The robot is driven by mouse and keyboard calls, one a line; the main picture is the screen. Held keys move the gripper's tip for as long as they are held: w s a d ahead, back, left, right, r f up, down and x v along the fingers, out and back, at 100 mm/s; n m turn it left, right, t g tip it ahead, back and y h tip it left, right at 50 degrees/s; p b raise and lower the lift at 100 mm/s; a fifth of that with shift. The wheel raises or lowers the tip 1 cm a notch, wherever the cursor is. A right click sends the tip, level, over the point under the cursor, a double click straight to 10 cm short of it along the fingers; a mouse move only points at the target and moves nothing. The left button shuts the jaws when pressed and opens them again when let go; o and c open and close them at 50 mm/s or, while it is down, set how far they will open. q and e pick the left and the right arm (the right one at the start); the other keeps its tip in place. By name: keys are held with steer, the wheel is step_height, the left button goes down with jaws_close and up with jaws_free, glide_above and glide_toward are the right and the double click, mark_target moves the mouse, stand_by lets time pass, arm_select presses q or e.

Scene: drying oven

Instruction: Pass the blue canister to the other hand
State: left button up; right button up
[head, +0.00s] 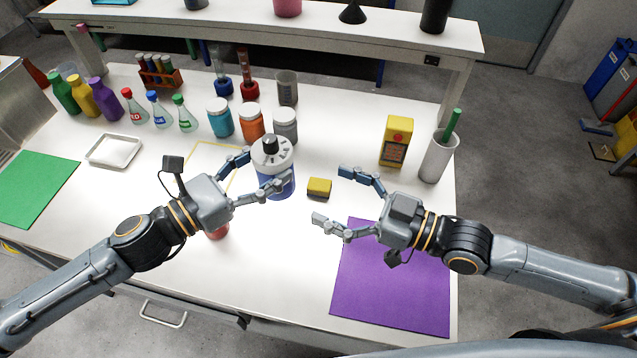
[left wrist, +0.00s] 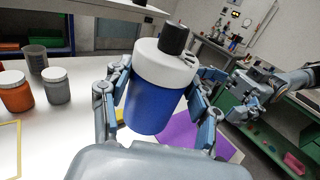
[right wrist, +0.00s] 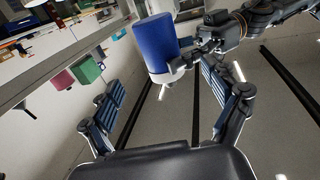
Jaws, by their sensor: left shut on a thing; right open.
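The blue canister (head: 280,183) has a white top with a black knob and is held up above the table. My left gripper (head: 268,172) is shut on it, with a finger on either side. In the left wrist view the canister (left wrist: 152,104) sits slightly tilted between the fingers of my left gripper (left wrist: 160,105). My right gripper (head: 333,195) is open and empty, to the right of the canister and apart from it, facing it. In the right wrist view the canister (right wrist: 156,45) shows beyond the spread fingers of my right gripper (right wrist: 155,110).
A yellow sponge (head: 319,187) lies between the grippers. A purple mat (head: 392,285) lies under my right arm. A yellow box (head: 396,142) and white cup (head: 438,158) stand at the right. Jars (head: 252,123), flasks (head: 160,112) and bottles (head: 105,100) line the back left. A red thing (head: 218,232) is partly hidden below my left gripper.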

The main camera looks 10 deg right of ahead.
mark_target(274, 171)
steer(key=x, duration=1.1)
steer(key=shift+w+a, duration=0.15)
steer(key=shift+a, duration=0.2)
steer(key=c, duration=1.2)
arm_select(q)
steer(key=o, duration=1.3)
arm_select(e)
steer(key=shift+c, duration=0.8)
